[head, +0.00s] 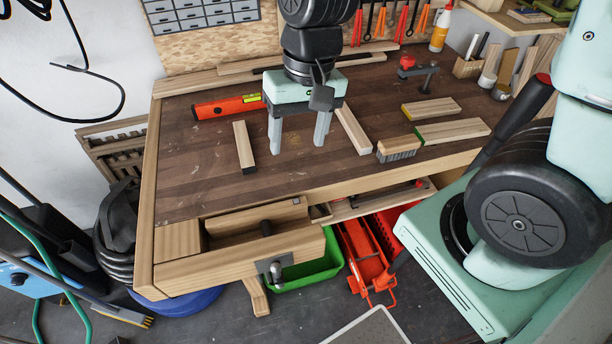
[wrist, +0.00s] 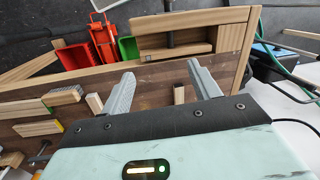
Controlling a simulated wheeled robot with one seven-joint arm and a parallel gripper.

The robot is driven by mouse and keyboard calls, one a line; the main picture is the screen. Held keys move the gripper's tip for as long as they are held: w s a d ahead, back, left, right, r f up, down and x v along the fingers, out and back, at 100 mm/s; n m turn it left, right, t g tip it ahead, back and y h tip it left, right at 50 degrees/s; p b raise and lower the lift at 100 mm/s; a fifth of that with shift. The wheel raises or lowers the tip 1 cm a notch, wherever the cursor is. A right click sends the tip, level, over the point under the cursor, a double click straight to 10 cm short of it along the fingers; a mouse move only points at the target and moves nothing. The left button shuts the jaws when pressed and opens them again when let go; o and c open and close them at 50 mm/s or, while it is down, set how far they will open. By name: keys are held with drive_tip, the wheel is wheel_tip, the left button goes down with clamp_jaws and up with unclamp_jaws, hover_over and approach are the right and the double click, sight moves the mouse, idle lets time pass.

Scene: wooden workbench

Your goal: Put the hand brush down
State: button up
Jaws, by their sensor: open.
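The hand brush (head: 399,146), with a wooden body and grey bristles, lies on the workbench near its front edge, right of my gripper in the head view. In the wrist view the brush (wrist: 66,95) is at the left, outside the fingers. My gripper (head: 298,142) points down over the middle of the bench. Its two grey fingers are spread, also in the wrist view (wrist: 160,78), with nothing between them. The gripper and brush are clearly apart. I cannot tell the exact height of the fingertips above the bench.
A wooden strip (head: 354,130) lies between gripper and brush. A dark-ended block (head: 243,144) lies to the left, near a red level (head: 228,106). Green-ended (head: 455,130) and yellow-ended (head: 432,108) blocks lie beyond the brush. The bench's front left (head: 195,190) is bare.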

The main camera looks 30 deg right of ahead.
drive_tip(key=s+a+r+n, duration=0.1)
drive_tip(key=s+a+n, duration=0.1)
drive_tip(key=s+n, duration=0.2)
drive_tip(key=s+a+r+n+h, duration=0.1)
drive_tip(key=s+a+r+n, duration=0.1)
drive_tip(key=s+n, duration=0.3)
drive_tip(key=shift+s+a+r, duration=0.25)
drive_tip(key=shift+s+a, duration=0.4)
drive_tip(key=shift+s, duration=0.55)
wheel_tip(320, 180, down, 5)
drive_tip(key=b, duration=0.5)
drive_tip(key=shift+w, duration=0.1)
